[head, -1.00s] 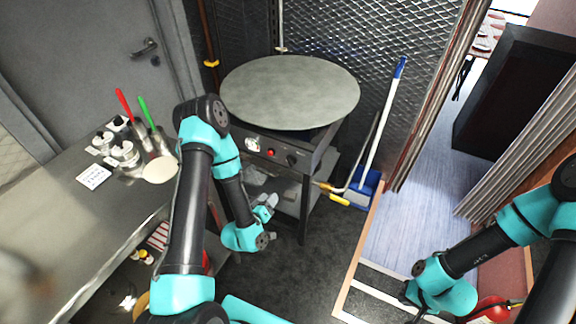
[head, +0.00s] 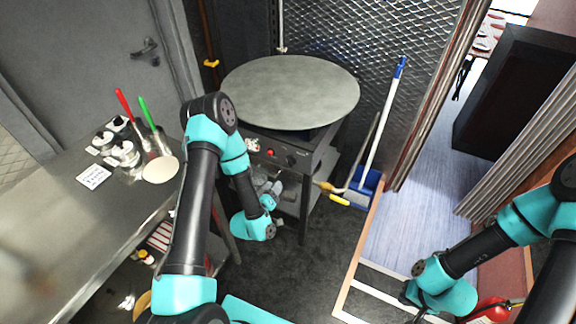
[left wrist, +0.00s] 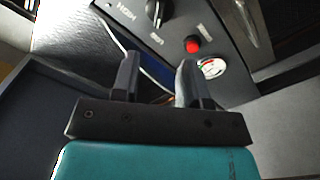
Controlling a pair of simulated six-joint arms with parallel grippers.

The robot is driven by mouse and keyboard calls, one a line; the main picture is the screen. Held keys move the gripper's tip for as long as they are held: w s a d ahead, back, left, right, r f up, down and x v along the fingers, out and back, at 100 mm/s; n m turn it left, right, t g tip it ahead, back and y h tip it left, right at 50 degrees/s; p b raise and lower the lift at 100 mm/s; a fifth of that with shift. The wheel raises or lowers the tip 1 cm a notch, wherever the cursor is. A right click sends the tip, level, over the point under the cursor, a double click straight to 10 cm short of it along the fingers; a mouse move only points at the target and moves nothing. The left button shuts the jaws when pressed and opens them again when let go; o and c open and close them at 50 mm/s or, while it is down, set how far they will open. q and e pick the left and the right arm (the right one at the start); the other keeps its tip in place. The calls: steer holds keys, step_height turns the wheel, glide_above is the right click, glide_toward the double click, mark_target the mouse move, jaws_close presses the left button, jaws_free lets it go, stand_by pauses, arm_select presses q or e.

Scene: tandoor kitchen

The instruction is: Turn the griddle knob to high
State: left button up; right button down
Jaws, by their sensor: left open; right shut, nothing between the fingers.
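The griddle is a round grey plate (head: 290,92) on a dark stand. Its front panel carries a black knob (head: 291,160), right of a red button (head: 270,152). My right gripper (head: 415,312) is shut, low at the right, far from the griddle and partly hard to see.
A steel counter (head: 60,215) at the left holds jars, red- and green-handled tools and a pale disc. A gauge (left wrist: 211,68) sits beside the red button on the panel. A blue dustpan (head: 366,190) and broom stand right of the griddle. Dark floor is clear in front.

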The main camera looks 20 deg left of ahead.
mark_target(289, 164)
arm_select(q)
steer(key=w, duration=0.8)
steer(key=w+d, duration=0.1)
steer(key=w, duration=0.3)
steer(key=shift+w+d, duration=0.1)
steer(key=shift+w, duration=0.15)
steer(key=shift+c, duration=0.2)
jaws_close()
